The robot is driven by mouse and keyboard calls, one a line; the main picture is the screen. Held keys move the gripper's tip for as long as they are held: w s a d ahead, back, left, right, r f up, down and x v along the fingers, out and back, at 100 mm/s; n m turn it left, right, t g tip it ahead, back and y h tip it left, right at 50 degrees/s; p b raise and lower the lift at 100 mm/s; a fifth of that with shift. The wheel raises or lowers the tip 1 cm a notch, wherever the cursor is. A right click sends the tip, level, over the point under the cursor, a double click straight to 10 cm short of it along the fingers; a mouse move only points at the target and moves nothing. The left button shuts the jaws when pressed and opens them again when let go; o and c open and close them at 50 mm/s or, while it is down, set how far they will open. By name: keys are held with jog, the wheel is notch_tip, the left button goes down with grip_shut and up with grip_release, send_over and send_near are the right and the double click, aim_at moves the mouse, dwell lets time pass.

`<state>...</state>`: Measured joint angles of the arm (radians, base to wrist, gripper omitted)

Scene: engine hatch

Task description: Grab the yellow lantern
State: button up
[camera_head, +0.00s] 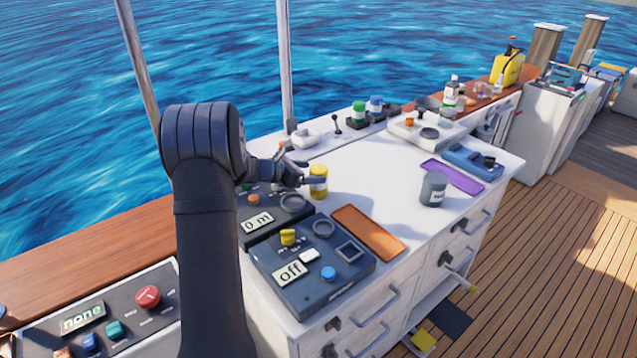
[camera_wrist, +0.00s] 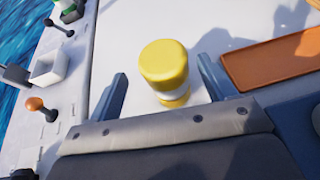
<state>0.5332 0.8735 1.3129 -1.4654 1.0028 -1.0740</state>
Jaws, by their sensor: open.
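The yellow lantern (camera_head: 318,181) stands upright on the white counter, just beyond the dark control boxes. It has a yellow cap and a paler band lower down. In the wrist view the lantern (camera_wrist: 165,72) is between the two fingers, with clear gaps on both sides. My gripper (camera_head: 308,176) is open around or right beside it, low over the counter; the wrist view shows its fingers (camera_wrist: 163,92) apart and not touching the lantern.
An orange tray (camera_head: 368,232) lies to the right of the lantern. Control boxes (camera_head: 312,268) stand in front. A white box and levers line the counter's back edge. The counter's middle is clear.

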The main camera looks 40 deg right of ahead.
aim_at(324, 172)
jog(key=x, duration=0.5)
jog(key=shift+s+d, duration=0.15)
jog(key=shift+s, duration=0.1)
jog(key=shift+r, duration=0.1)
jog(key=c, duration=1.2)
jog(key=shift+r, duration=0.1)
